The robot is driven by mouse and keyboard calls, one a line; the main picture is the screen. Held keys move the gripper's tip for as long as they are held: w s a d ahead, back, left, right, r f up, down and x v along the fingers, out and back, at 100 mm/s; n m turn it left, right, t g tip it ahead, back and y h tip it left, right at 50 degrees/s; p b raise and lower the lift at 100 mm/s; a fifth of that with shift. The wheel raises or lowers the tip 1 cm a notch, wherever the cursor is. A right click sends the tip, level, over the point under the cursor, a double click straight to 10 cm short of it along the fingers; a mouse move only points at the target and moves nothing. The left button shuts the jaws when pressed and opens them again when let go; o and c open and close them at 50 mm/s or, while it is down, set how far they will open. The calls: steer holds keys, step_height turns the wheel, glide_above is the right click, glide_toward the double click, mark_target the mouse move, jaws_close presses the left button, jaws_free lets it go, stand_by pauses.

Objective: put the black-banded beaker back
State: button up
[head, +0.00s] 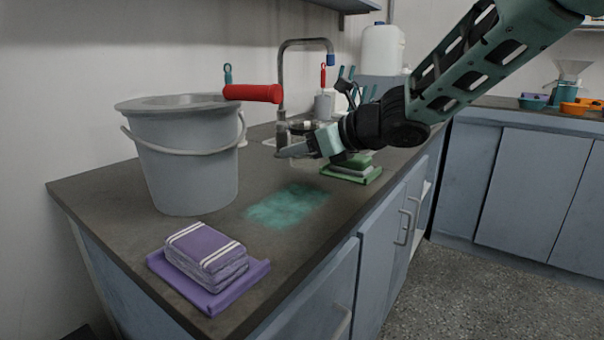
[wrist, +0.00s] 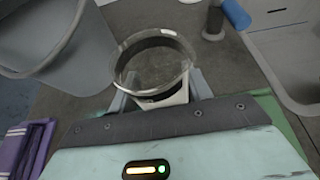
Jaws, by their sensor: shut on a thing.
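In the wrist view a clear round beaker (wrist: 155,58) with a dark band and a pale lower part stands between the fingers of my gripper (wrist: 160,92). My gripper is shut on it, and I look down into its open mouth. It looks empty. In the head view my gripper (head: 300,147) is above the counter, to the right of the grey bucket and in front of the tap. The beaker is small and hard to make out there. Whether its base touches anything is hidden.
Folded purple cloths (head: 207,254) lie in front, green ones (head: 352,176) below my arm. A teal patch (head: 288,206) marks the counter (head: 110,198). The tap (head: 281,95) stands behind.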

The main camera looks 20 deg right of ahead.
mark_target(316, 162)
steer(key=shift+f+b, duration=0.65)
steer(key=shift+f, duration=1.3)
steer(key=shift+f, duration=0.2)
steer(key=o, duration=1.1)
steer(key=shift+r, duration=0.1)
steer(key=shift+r, duration=0.1)
steer(key=shift+s+d+r, duration=0.15)
steer(key=shift+d, duration=0.05)
steer(key=p+v, duration=0.3)
steer(key=v, duration=0.8)
steer(key=shift+s+d, duration=0.1)
steer(key=shift+s, duration=0.1)
